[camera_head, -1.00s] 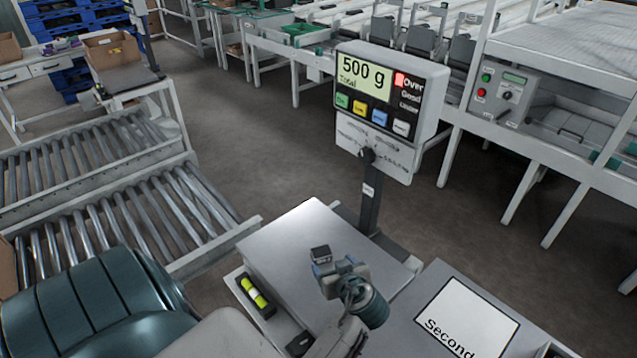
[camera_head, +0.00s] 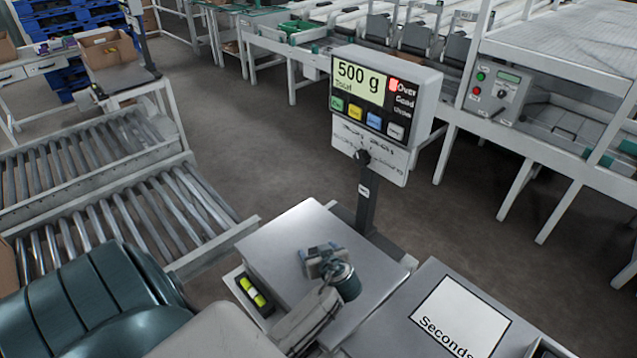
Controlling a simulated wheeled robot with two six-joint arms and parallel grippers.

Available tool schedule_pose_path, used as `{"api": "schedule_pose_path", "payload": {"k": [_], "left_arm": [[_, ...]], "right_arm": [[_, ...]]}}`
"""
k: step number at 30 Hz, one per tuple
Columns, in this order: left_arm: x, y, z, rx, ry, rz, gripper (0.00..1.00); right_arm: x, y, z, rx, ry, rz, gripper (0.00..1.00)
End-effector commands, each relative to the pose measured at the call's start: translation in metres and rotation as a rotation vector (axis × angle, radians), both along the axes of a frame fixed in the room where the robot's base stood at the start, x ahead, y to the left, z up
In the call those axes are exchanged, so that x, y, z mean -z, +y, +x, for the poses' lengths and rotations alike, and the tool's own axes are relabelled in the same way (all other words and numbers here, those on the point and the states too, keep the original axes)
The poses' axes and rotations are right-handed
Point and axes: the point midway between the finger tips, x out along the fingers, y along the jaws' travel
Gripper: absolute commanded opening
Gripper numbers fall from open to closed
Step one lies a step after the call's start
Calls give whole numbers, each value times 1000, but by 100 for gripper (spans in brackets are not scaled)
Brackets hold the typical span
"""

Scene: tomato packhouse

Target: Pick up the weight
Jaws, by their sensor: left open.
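My left gripper (camera_head: 324,260) is open over the middle of the scale's flat metal plate (camera_head: 290,234). I cannot make out the weight clearly now. The gripper covers the spot where a small dark block stood, and I cannot tell whether it is between the fingers. The scale's display (camera_head: 361,82) stands on a post behind the plate and reads 500 g, with the red light beside "Over" lit. My right gripper is not in view.
A grey box with a "Seconds" label (camera_head: 462,318) stands right of the scale. A yellow-green bubble level (camera_head: 253,291) sits at the scale's left edge. Roller conveyors (camera_head: 110,225) lie to the left. A sorting line with a control box (camera_head: 497,93) runs behind.

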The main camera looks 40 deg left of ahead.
Motion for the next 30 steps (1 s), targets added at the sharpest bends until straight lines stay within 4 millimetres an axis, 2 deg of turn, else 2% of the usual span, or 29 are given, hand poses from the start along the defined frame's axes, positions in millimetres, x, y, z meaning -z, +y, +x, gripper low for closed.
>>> {"api": "schedule_pose_path", "payload": {"k": [2,12,13,14,23,30], "left_arm": [[0,0,0,0,0,0,73],[0,-1,0,0,0,0,8],[-1,0,0,0,-2,1,8],[-1,0,0,0,-2,1,2],[-5,0,1,1,-3,1,2],[-26,0,1,1,-7,2,2]], "right_arm": [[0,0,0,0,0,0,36],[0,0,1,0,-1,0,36],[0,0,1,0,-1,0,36],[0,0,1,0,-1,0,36],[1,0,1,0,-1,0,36],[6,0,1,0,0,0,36]]}}
